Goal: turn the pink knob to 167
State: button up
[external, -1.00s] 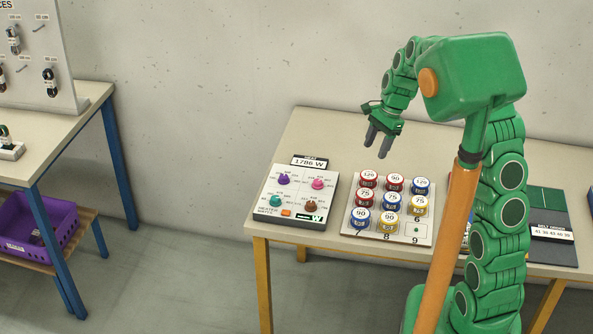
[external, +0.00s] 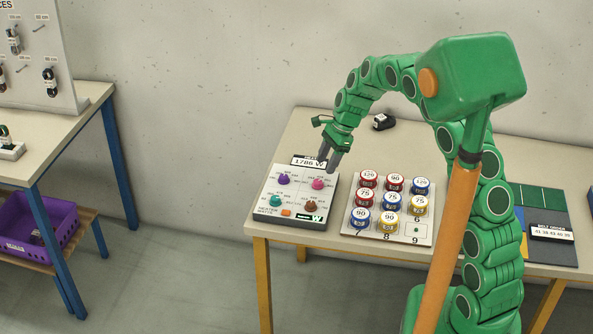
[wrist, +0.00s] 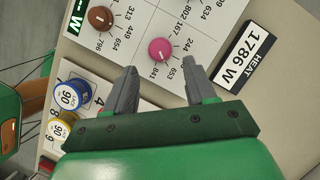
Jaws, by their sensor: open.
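The pink knob (external: 318,184) sits at the upper right of the white control panel (external: 267,192). In the wrist view the pink knob (wrist: 162,51) is ringed by printed numbers, among them 802, 167, 244, 653 and 841. I cannot tell surely which number its mark points to. My gripper (external: 329,166) is just above and behind the knob, with its fingers pointing down. In the wrist view my gripper (wrist: 160,70) is open and empty. Its two grey fingers lie to either side of the knob's line, apart from it.
A display (wrist: 247,56) beside the panel reads HEAT 1786 W. Purple (external: 284,179), teal (external: 275,200) and brown (external: 311,206) knobs share the panel. A board of numbered cans (external: 392,205) stands to the right. A small black object (external: 383,122) lies at the table's back.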

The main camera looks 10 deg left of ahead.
aim_at(318, 180)
jog(key=shift+x, duration=2.75)
grip_shut()
